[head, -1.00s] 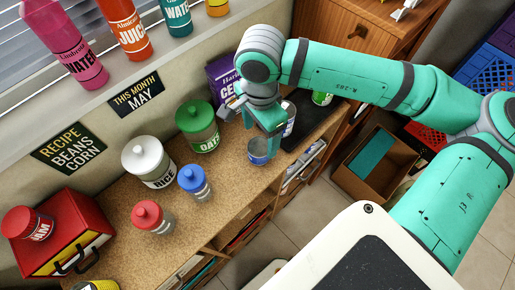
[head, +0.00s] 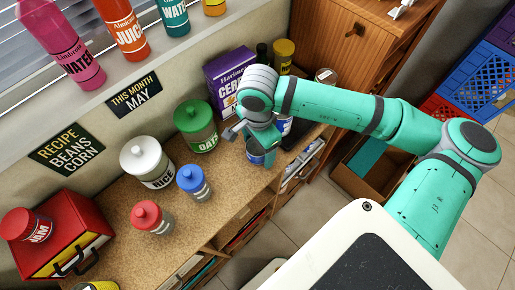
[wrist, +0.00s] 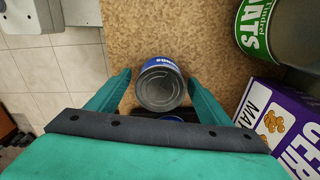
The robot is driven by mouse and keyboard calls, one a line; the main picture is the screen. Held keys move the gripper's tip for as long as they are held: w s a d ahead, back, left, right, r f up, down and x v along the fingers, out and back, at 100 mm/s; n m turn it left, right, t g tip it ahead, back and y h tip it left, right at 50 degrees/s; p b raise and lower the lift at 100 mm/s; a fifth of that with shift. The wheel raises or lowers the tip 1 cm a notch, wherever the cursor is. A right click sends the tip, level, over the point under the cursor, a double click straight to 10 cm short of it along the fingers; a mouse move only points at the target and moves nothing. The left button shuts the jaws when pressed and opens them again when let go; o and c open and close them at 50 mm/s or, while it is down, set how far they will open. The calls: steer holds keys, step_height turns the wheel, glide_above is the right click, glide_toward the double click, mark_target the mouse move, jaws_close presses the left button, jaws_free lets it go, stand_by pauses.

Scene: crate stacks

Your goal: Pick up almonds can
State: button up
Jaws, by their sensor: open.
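The almonds can (head: 254,157) is a small blue can with a grey metal lid, upright near the front edge of the cork-coloured counter. In the wrist view the almonds can (wrist: 160,86) lies between the two teal fingers, its blue label partly readable at the top. My gripper (wrist: 160,78) is open, with a finger on each side of the can and visible gaps. In the head view my gripper (head: 258,148) is over the can and hides part of it.
A green-lidded oats jar (head: 196,126) and a purple cereal box (head: 228,76) stand close by. Another can (head: 285,126) is just behind my gripper. Blue-lidded (head: 194,183) and red-lidded (head: 150,218) jars stand left, with bare counter between.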

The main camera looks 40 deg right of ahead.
steer(key=c, duration=1.3)
steer(key=shift+r, duration=0.1)
